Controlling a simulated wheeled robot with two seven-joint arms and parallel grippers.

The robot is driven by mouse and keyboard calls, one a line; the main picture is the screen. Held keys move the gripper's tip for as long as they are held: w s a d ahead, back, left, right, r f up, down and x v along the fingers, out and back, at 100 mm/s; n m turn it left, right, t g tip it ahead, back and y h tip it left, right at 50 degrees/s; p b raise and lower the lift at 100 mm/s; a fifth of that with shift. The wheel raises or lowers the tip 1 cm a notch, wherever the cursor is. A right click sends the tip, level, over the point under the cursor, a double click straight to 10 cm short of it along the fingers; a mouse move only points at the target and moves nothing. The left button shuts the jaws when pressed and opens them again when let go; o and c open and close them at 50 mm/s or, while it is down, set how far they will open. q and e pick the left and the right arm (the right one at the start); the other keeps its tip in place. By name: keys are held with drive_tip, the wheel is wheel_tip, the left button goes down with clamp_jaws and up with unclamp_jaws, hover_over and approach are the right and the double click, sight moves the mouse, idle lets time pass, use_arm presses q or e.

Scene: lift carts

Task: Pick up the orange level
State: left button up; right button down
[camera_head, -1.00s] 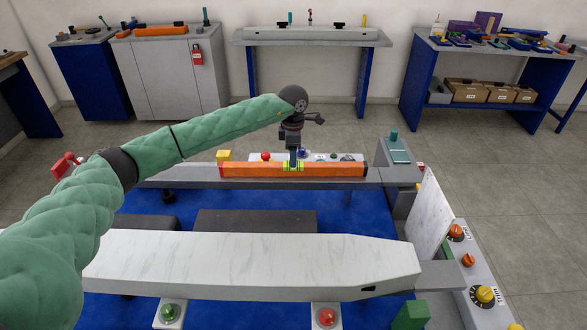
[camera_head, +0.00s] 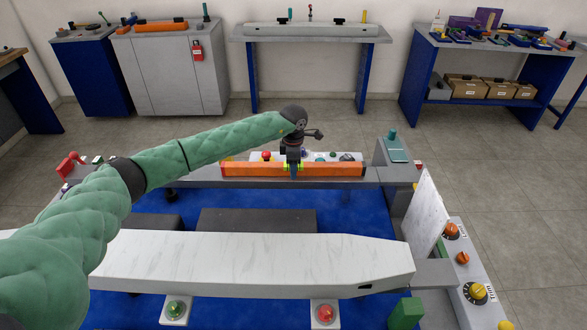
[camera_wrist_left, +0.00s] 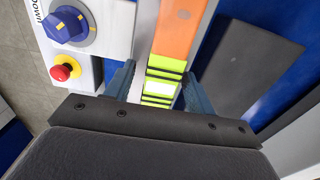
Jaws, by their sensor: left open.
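The orange level (camera_head: 335,169) lies along the far grey rail of the blue lift cart, with yellow-green bands around its middle. In the left wrist view the level (camera_wrist_left: 180,32) runs down between my fingers, with its banded vial section at the fingertips. My left gripper (camera_head: 293,168) is over the middle of the level. In the wrist view my left gripper (camera_wrist_left: 157,85) is open, one blue finger on each side of the banded part. Whether the fingers touch it I cannot tell. My right gripper is not in view.
A control box with a red button (camera_wrist_left: 65,68) and a blue knob (camera_wrist_left: 70,26) stands right beside the level. A long white beam (camera_head: 250,262) lies across the cart's near side. A white upright panel (camera_head: 427,215) stands at the right.

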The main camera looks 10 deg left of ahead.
use_arm(q)
drive_tip(key=shift+c, duration=0.4)
drive_tip(key=shift+r, duration=0.1)
clamp_jaws()
